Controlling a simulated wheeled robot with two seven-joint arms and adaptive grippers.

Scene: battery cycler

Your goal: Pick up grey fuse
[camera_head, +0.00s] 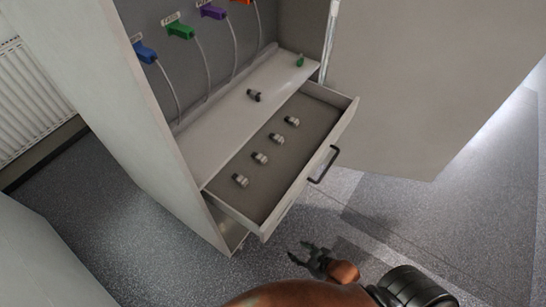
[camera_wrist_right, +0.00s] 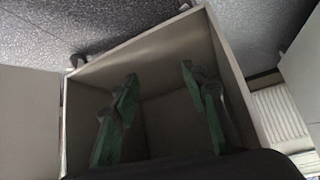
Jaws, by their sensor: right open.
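Several small grey-white fuses lie in a row on the floor of the open drawer (camera_head: 262,212) in the head view. The nearest fuse (camera_head: 240,181) is at the left end, followed by a second fuse (camera_head: 260,158), and the farthest fuse (camera_head: 292,121) is toward the back. A darker fuse (camera_head: 254,95) lies on the shelf above the drawer. My right gripper (camera_head: 305,254) is outside the drawer, below its front, open and empty. In the right wrist view, its green-padded fingers (camera_wrist_right: 160,95) are spread apart, with no fuse visible between them. My left gripper is not visible.
The cabinet shelf (camera_head: 216,122) is above the drawer. Blue (camera_head: 144,53), green (camera_head: 180,30) and purple (camera_head: 213,12) plugs with cables hang on the back panel. A small green piece (camera_head: 299,61) lies on the shelf. The drawer handle (camera_head: 325,165) sticks out. An open door (camera_head: 420,90) stands right.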

